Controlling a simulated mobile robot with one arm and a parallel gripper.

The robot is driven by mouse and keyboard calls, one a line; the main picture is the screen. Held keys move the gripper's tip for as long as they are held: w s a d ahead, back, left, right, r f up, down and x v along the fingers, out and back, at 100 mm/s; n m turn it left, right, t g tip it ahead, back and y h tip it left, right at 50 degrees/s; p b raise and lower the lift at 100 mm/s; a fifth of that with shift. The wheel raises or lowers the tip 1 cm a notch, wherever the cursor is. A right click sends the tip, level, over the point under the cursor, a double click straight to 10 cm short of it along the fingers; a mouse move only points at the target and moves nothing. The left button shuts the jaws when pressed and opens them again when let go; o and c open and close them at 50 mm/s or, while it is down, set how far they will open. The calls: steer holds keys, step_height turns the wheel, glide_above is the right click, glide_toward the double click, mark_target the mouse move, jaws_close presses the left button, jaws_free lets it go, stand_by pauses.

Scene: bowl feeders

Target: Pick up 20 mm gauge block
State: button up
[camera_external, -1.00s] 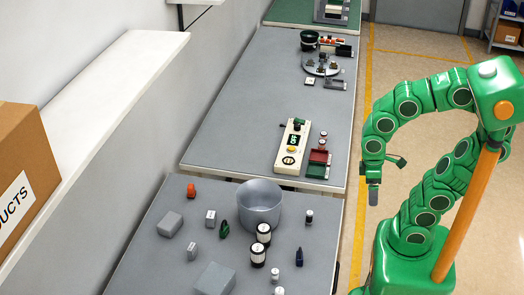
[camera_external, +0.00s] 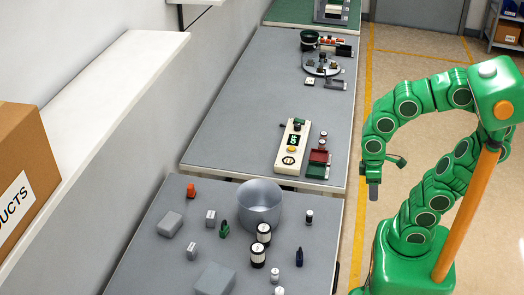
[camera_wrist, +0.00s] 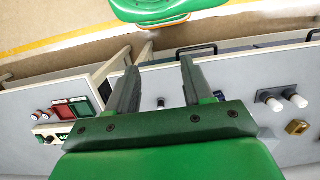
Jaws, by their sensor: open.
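Two small grey blocks with pale marked faces stand on the near grey table in the external view: one behind (camera_external: 211,217) and one nearer the front (camera_external: 192,253). Their markings are too small to read, so I cannot tell which is the 20 mm gauge block. My gripper (camera_external: 373,190) hangs over the floor to the right of the tables, apart from both blocks. In the wrist view my gripper (camera_wrist: 160,75) has its two fingers apart with nothing held between them.
Around the blocks are a grey bowl (camera_external: 259,206), a larger grey block (camera_external: 170,224), a green padlock-like piece (camera_external: 224,230), black-and-white cylinders (camera_external: 263,234) and a dark blue bottle (camera_external: 299,257). A control box (camera_external: 292,147) stands on the middle table.

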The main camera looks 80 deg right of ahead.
steer(key=w+a+f+m+y, duration=0.1)
steer(key=w+a+m+y, duration=0.3)
steer(key=w, duration=0.6)
steer(key=w+a+f+m+g+y, duration=0.1)
steer(key=w+a+m+y, duration=0.1)
steer(key=w+a, duration=0.6)
steer(key=w+a+m+y, duration=0.2)
steer(key=w+m, duration=0.1)
steer(key=w, duration=0.9)
steer(key=m+t+y, duration=0.4)
steer(key=m+y, duration=0.1)
steer(key=m, duration=0.5)
glide_toward(192, 245)
steer(key=shift+s+a+f, duration=0.15)
steer(key=shift+s+f, duration=0.2)
steer(key=shift+s, duration=0.15)
steer(key=shift+a+f+y, duration=0.1)
steer(key=shift+f+y, duration=0.05)
steer(key=shift+y, duration=0.15)
steer(key=x, duration=0.6)
steer(key=shift+w+a+f, duration=0.1)
steer(key=shift+w+a, duration=0.05)
steer(key=shift+a, duration=0.05)
steer(key=shift+w+x, duration=0.2)
steer(key=shift+x, duration=1.15)
steer(key=shift+w+x, duration=0.15)
steer(key=shift+x, duration=1.2)
